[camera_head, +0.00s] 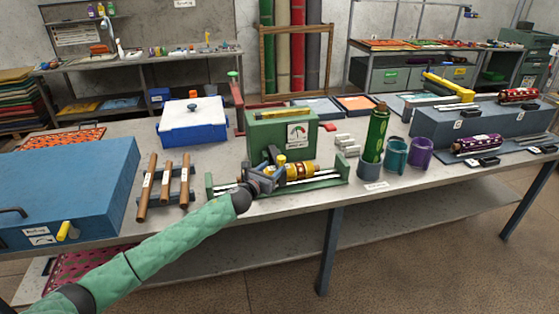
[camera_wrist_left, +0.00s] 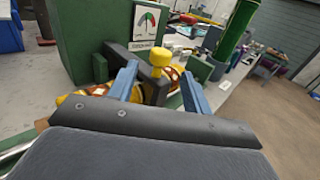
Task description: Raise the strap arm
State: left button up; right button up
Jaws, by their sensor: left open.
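The strap arm shows as a dark bar (camera_wrist_left: 125,57) by the green gauge box (camera_head: 285,131), with a yellow knob (camera_head: 281,159) on top. In the left wrist view the yellow knob (camera_wrist_left: 160,58) stands between the two blue fingers of my left gripper (camera_wrist_left: 159,70), which is open. In the head view my left gripper (camera_head: 270,160) is at the front of the gauge box, over the left part of a green cradle (camera_head: 340,169). A yellow patterned roll (camera_head: 302,171) lies in the cradle, partly hidden by my gripper. I cannot tell whether the fingers touch the knob.
Left of the cradle are several brown rods (camera_head: 147,187) on a rack and a blue box (camera_head: 75,185). A blue-and-white cooler (camera_head: 193,125) is behind. The aisle in front is clear.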

aim_at(279, 161)
pick_arm(q)
jog(key=p+x, duration=0.2)
jog(key=x, duration=0.4)
jog(key=shift+w+r, duration=0.1)
jog(key=shift+w+d, duration=0.3)
jog(key=shift+w, duration=0.2)
pick_arm(e)
notch_tip(279, 161, down, 5)
jog(key=s+d, duration=0.1)
jog(key=s, duration=0.1)
jog(key=shift+s+d, duration=0.3)
jog(key=shift+f, duration=0.1)
pick_arm(q)
grip_shut()
pick_arm(e)
jog(key=shift+s+d, duration=0.1)
